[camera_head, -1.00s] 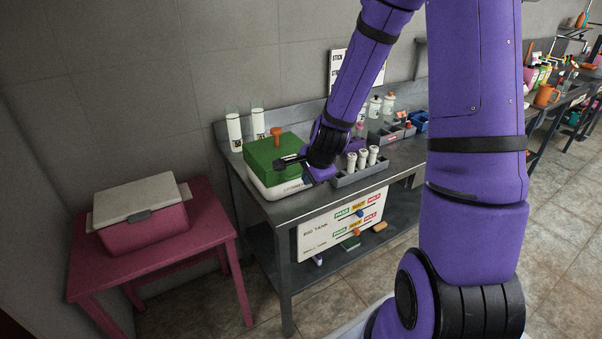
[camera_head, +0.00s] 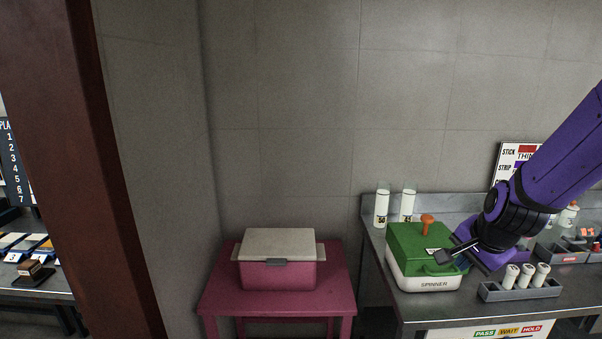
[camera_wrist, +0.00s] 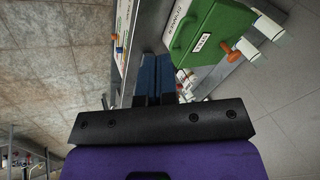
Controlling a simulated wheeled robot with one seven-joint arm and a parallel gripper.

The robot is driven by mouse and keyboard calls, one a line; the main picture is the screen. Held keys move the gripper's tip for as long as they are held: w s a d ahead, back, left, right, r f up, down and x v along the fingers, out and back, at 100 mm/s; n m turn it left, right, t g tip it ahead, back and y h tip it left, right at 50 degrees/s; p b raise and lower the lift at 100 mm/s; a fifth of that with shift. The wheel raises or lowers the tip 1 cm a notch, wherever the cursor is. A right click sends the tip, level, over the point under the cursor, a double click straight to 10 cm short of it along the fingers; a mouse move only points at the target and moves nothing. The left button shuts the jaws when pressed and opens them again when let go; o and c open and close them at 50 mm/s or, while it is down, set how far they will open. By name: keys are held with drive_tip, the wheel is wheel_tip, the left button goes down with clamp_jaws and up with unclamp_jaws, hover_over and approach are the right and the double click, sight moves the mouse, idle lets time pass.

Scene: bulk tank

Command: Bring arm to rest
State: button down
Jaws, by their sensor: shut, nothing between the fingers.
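My purple arm (camera_head: 560,150) reaches in from the right in the head view. My gripper (camera_head: 446,257) is shut and empty, close to the front right of the green-lidded spinner (camera_head: 415,240), which has an orange knob on top. I cannot tell whether it touches the spinner. In the wrist view the dark fingers (camera_wrist: 152,75) lie together, with the spinner (camera_wrist: 212,30) beyond them to the upper right.
The spinner stands on a grey metal bench (camera_head: 395,310). A rack (camera_head: 520,291) with several white tubes is right of it; two white cylinders (camera_head: 395,204) stand behind. A pink cooler (camera_head: 278,275) sits on a pink table (camera_head: 215,295). A brown post (camera_head: 95,170) stands at left.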

drive_tip(key=s+a+r+n, duration=0.1)
drive_tip(key=s+r+n, duration=0.5)
drive_tip(key=s+r, duration=0.3)
drive_tip(key=s+a+r+n, duration=0.2)
drive_tip(key=s+r+n, duration=0.4)
drive_tip(key=s+r, duration=0.3)
drive_tip(key=shift+s+a, duration=0.25)
drive_tip(key=shift+s, duration=0.5)
